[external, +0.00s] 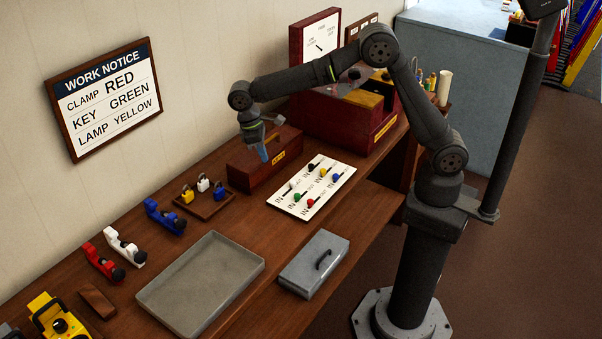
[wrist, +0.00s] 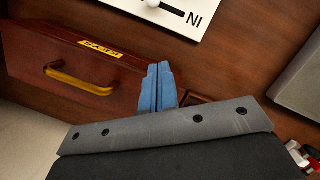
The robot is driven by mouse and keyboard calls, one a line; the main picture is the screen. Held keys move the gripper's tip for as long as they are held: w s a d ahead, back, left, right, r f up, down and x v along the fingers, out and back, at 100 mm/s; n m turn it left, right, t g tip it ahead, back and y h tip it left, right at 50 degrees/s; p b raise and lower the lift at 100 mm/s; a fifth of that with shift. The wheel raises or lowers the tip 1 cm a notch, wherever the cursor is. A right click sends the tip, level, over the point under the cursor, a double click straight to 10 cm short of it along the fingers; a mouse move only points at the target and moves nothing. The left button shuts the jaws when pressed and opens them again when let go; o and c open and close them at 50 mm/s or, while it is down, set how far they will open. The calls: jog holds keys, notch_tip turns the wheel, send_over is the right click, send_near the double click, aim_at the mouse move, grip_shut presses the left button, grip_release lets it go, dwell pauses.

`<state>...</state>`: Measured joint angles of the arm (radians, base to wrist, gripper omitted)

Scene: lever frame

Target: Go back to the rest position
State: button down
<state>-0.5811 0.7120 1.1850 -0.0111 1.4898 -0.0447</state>
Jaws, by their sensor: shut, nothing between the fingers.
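The box, with a yellow label and a brass handle (wrist: 78,80), shows left of the fingers in the wrist view. I cannot tell whether the fingers touch the box. My arm reaches out over the bench from its base at the right.
A white lever panel (external: 311,186) with coloured knobs lies right of the box. A grey tray (external: 150,296), a grey lidded case (external: 300,282), coloured clamps (external: 103,262) and padlocks (external: 203,183) are on the bench. A large red box (external: 330,120) stands behind. A work notice (external: 104,98) hangs on the wall.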

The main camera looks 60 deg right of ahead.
jog(key=x, duration=0.7)
jog(key=shift+s+d+f, duration=0.1)
jog(key=shift+s+f, duration=0.05)
jog(key=shift+f, duration=0.1)
jog(key=s+a+f, duration=0.2)
jog(key=s, duration=0.1)
jog(key=shift+a, duration=0.4)
jog(key=shift+w+a, duration=0.6)
jog(key=shift+w, duration=0.2)
jog(key=shift+w+a, duration=0.35)
jog(key=shift+w, duration=0.15)
jog(key=shift+s+d, duration=0.1)
jog(key=shift+s, duration=0.05)
